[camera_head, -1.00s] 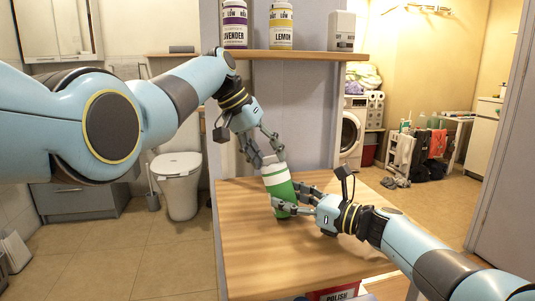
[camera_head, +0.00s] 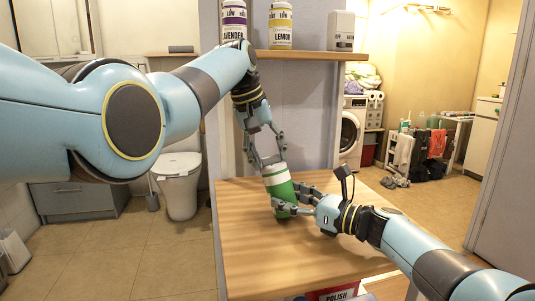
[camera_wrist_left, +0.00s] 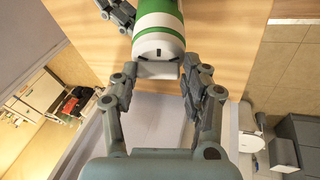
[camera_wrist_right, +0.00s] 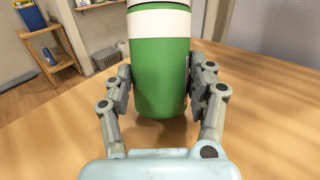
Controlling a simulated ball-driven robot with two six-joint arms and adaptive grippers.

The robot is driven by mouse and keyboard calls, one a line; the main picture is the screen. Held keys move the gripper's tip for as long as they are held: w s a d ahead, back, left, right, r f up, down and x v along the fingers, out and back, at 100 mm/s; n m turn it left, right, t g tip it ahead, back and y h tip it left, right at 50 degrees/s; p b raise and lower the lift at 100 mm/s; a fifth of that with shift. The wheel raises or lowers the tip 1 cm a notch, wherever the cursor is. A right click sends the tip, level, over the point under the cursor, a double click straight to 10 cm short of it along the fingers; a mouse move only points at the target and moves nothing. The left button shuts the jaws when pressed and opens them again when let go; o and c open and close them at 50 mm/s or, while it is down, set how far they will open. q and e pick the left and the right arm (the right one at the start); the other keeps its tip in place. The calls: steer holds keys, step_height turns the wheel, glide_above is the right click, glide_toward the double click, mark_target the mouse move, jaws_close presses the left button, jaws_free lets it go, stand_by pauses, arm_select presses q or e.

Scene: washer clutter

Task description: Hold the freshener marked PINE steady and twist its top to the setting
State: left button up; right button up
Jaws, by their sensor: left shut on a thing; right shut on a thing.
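No PINE lettering shows on the sides I see. My right gripper (camera_head: 288,205) is shut on its green lower body, one finger on each side; the body also shows between the fingers in the right wrist view (camera_wrist_right: 162,75). My left gripper (camera_head: 268,160) reaches down from above and is shut on the white top (camera_wrist_left: 158,45), which carries a small dark mark in the left wrist view. The fingers partly hide the top in the head view.
The wooden table (camera_head: 245,250) is clear around the freshener. A POLISH item (camera_head: 335,293) sits below the table's front edge.

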arm_select(q)
steer(key=shift+d+n, duration=0.25)
steer(key=shift+n, duration=0.15)
steer(key=o, duration=1.1)
steer(key=shift+a, duration=0.1)
steer(key=shift+a+r, duration=0.1)
steer(key=shift+r, duration=0.2)
steer(key=v, duration=1.1)
steer(key=shift+r, duration=0.15)
steer(key=shift+s, duration=0.1)
